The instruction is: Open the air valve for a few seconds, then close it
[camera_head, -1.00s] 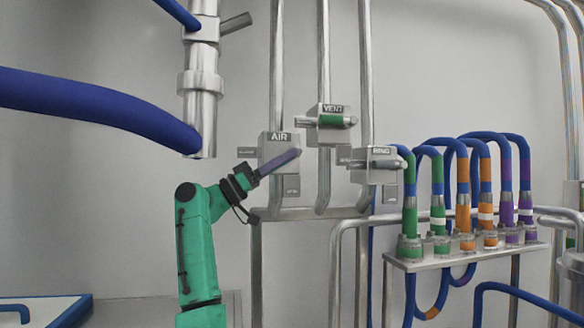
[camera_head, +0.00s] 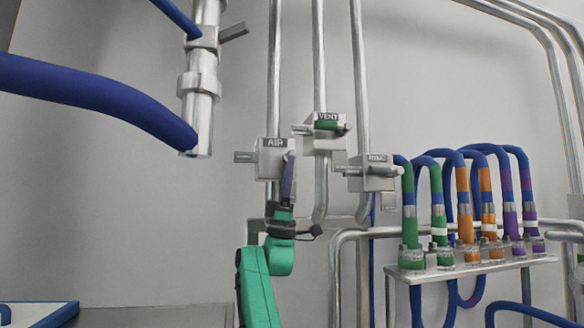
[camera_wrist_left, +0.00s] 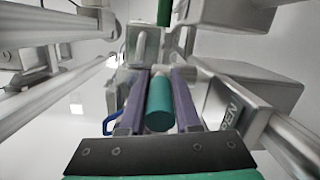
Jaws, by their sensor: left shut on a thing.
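The AIR valve (camera_head: 265,162) is a grey box with an AIR label on a vertical steel pipe. My left gripper (camera_head: 288,175) stands upright in front of its right side, purple fingers pointing up. In the left wrist view a teal cylindrical handle (camera_wrist_left: 159,103) lies between the two purple fingers, and the left gripper (camera_wrist_left: 160,98) is shut on it. In the head view the fingers hide this handle. My right gripper is in neither view.
The VENT valve (camera_head: 325,141) with a green handle sits up and right. The RING valve (camera_head: 371,177) is right of the AIR valve. Several coloured hoses (camera_head: 461,190) stand on a rack at right. A thick blue hose (camera_head: 95,98) crosses at upper left.

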